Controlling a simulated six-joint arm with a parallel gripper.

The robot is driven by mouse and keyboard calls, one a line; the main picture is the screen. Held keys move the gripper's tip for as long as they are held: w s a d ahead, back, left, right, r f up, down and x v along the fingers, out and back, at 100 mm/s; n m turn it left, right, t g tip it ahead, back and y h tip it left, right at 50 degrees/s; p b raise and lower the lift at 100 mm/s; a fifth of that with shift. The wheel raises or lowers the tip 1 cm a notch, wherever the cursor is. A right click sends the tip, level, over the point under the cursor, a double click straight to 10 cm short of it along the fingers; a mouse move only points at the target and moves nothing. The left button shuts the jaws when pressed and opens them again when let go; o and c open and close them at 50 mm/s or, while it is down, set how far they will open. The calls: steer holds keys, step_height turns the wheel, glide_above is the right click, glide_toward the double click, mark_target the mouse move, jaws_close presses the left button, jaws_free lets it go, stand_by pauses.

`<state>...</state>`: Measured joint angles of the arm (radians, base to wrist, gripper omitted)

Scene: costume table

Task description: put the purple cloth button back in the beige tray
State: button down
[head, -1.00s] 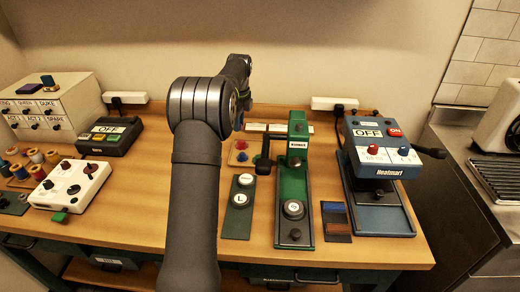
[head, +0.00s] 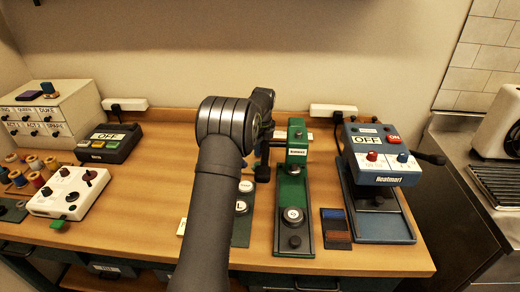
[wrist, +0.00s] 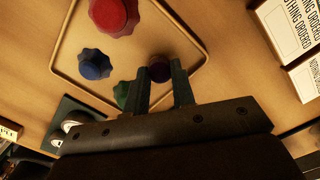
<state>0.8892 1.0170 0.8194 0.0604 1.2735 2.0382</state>
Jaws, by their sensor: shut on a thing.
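The purple cloth button (wrist: 159,68) is between the tips of my gripper (wrist: 160,82) in the wrist view, and the jaws are shut on it. It appears over the near right part of the beige tray (wrist: 128,42), inside its rim in the picture. I cannot tell whether it touches the tray floor. A red button (wrist: 112,14), a blue button (wrist: 95,64) and a green button (wrist: 122,93) lie in the tray, the green one partly behind a finger. In the head view my arm hides most of the tray and the fingertips.
A green press (head: 293,190) stands close right of my gripper in the head view. A blue heat press (head: 378,170) is further right. A white control box (head: 68,192) is at left. Printed cards (wrist: 292,25) lie beside the tray in the wrist view.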

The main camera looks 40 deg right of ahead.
steer(key=shift+f, duration=0.3)
steer(key=shift+f, duration=0.2)
steer(key=c, duration=1.2)
jaws_free()
steer(key=shift+r, duration=0.1)
step_height(320, 180, up, 12)
steer(key=shift+s, duration=0.4)
